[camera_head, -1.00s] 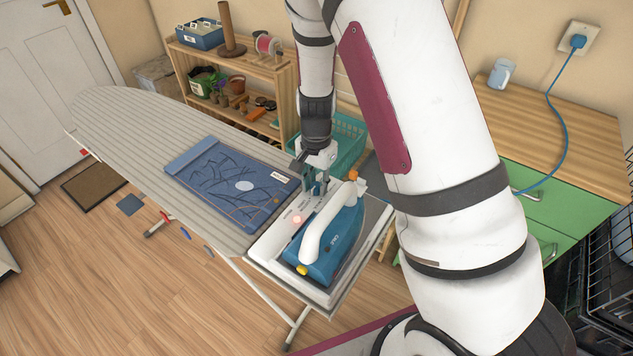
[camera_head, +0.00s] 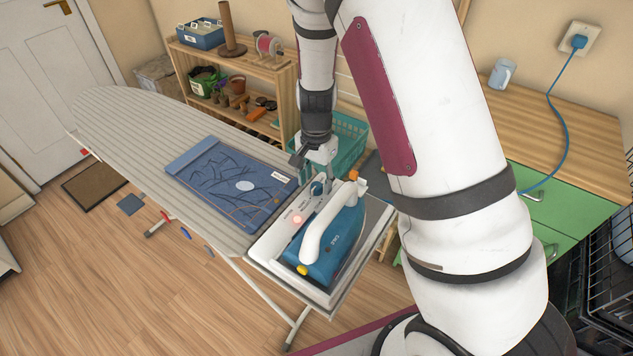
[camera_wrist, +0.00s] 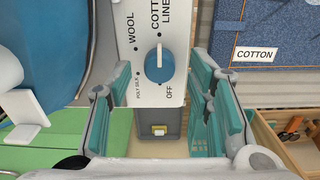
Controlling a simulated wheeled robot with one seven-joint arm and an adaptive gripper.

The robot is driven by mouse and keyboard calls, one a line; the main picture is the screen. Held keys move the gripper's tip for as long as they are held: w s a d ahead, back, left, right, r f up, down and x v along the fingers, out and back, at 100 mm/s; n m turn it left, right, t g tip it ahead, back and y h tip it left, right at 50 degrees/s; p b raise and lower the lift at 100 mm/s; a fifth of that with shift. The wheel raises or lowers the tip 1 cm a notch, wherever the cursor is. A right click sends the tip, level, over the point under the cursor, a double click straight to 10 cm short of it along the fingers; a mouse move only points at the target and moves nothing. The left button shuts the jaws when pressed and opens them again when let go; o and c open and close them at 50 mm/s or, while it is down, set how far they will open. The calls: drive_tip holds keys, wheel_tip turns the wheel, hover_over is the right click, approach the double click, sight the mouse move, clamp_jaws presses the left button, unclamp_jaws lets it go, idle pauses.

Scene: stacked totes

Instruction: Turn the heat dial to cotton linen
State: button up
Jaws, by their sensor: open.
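The iron (camera_head: 335,240) is blue with a white handle and rests on the wide end of the ironing board. Its white control panel (camera_wrist: 140,18) carries the labels WOOL, COTTON LINEN, POLY SILK and OFF. The blue heat dial (camera_wrist: 159,66) has a white pointer line that points up at the dot under COTTON LINEN. The dial also shows in the head view (camera_head: 318,188). My gripper (camera_wrist: 161,82) is open, with its teal-padded fingers on either side of the dial and a gap to each. In the head view my gripper (camera_head: 319,173) is just above the dial.
A folded blue cloth (camera_head: 215,172) with a COTTON tag (camera_wrist: 257,53) lies on the striped board (camera_head: 120,125) left of the iron. A teal basket (camera_head: 350,130) stands behind my gripper. A wooden shelf (camera_head: 270,65) is at the back.

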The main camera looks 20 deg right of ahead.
wheel_tip(320, 180, up, 10)
drive_tip(key=shift+r, duration=0.25)
idle(0.5)
wheel_tip(320, 180, up, 7)
drive_tip(key=n, duration=0.2)
hover_over(317, 185)
drive_tip(key=s, duration=0.4)
drive_tip(key=s+r+n+t+y, duration=0.1)
drive_tip(key=s+r+n+t, duration=0.35)
drive_tip(key=s+r, duration=0.75)
drive_tip(key=s+n+h, duration=0.1)
drive_tip(key=s+n, duration=0.3)
drive_tip(key=s, duration=0.5)
drive_tip(key=shift+s+d+f, duration=0.15)
drive_tip(key=shift+s+d, duration=0.05)
